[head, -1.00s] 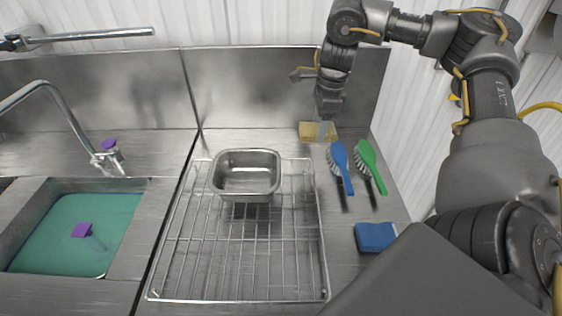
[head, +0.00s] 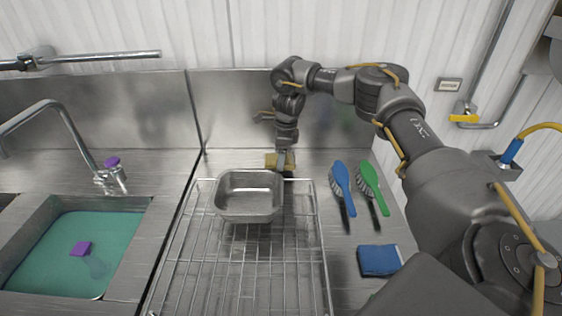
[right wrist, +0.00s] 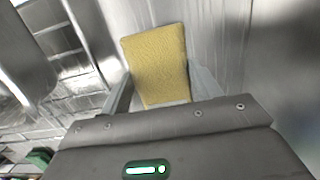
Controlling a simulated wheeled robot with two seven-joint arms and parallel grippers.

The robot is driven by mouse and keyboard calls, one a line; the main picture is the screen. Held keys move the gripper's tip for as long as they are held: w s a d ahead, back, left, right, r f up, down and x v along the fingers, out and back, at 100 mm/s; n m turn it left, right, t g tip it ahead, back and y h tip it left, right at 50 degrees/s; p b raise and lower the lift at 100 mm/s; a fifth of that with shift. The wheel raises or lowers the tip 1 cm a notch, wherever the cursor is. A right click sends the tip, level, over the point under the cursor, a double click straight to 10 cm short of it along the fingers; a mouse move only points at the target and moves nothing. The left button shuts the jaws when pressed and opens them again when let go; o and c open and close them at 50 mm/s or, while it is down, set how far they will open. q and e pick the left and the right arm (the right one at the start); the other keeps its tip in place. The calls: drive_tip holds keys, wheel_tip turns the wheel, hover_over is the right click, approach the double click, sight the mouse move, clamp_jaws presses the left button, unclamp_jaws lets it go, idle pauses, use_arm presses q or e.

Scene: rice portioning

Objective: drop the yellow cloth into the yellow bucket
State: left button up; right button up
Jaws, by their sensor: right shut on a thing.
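The yellow cloth (head: 271,161) is in my right gripper (head: 284,157), near the steel back wall and behind the metal pan. In the right wrist view the cloth (right wrist: 157,62) stands out flat between the two fingers (right wrist: 160,92), which are shut on it. In the head view most of the cloth is hidden behind the gripper. No yellow bucket shows in either view. My left gripper is not in view.
A metal pan (head: 249,196) stands on a wire rack (head: 215,270). A blue brush (head: 341,178), a green brush (head: 371,178) and a folded blue cloth (head: 379,260) lie to the right. A sink (head: 60,250) with teal liquid and a tap is at the left.

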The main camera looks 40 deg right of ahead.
wheel_tip(320, 180, down, 2)
drive_tip(key=shift+s+d+f+p, duration=0.1)
drive_tip(key=shift+p, duration=0.3)
drive_tip(key=shift+f, duration=0.25)
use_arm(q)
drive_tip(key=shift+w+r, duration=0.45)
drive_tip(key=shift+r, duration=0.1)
use_arm(e)
drive_tip(key=shift+f, duration=0.1)
drive_tip(key=o, duration=0.9)
drive_tip(key=shift+o, duration=0.2)
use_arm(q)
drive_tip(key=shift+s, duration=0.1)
